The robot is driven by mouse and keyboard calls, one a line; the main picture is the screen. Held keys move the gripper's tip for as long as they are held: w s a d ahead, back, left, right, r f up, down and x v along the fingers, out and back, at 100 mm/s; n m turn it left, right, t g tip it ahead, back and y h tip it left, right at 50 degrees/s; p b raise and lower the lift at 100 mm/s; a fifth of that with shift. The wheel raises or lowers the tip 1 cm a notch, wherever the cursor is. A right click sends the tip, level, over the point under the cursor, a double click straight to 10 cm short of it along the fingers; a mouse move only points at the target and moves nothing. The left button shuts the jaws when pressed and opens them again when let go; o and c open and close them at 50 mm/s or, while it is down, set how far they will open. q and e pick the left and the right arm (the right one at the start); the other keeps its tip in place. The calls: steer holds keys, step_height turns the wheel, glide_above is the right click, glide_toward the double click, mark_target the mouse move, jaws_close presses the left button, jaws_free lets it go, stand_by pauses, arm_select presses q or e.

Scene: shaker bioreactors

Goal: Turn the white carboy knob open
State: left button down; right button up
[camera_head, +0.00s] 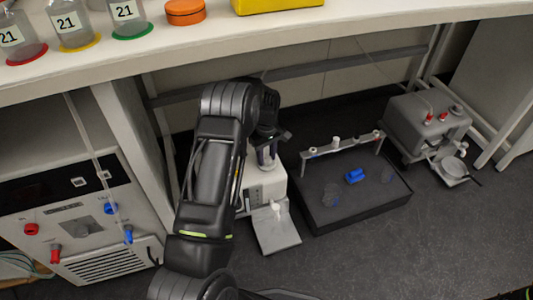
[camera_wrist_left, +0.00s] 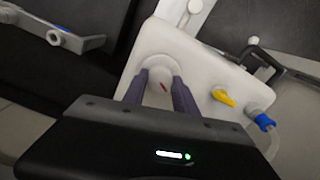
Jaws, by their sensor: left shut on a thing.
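The white carboy (camera_head: 265,190) stands on the floor under the bench, partly hidden by my left arm. In the left wrist view, its white body (camera_wrist_left: 210,70) fills the middle. The round white knob (camera_wrist_left: 159,64) has a small red mark on it. My left gripper (camera_wrist_left: 160,84) is shut on the knob, one finger on each side. In the head view, the left gripper (camera_head: 267,148) is at the top of the carboy and the knob there is mostly hidden. My right gripper is in neither view.
A yellow valve (camera_wrist_left: 223,98) and a blue fitting with a hose (camera_wrist_left: 264,122) sit beside the knob. A black tray (camera_head: 350,208) with a rail (camera_head: 340,146) stands to the right. A grey machine (camera_head: 425,122) is farther right. The bench edge (camera_head: 300,42) hangs above.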

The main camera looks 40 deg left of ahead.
arm_select(q)
steer(key=n+p, duration=0.1)
steer(key=n, duration=0.2)
steer(key=shift+r+n, duration=0.1)
steer(key=shift+n, duration=0.2)
steer(key=shift+n+p, duration=0.35)
steer(key=shift+n, duration=0.85)
steer(key=c, duration=1)
jaws_free()
steer(key=shift+o, duration=0.2)
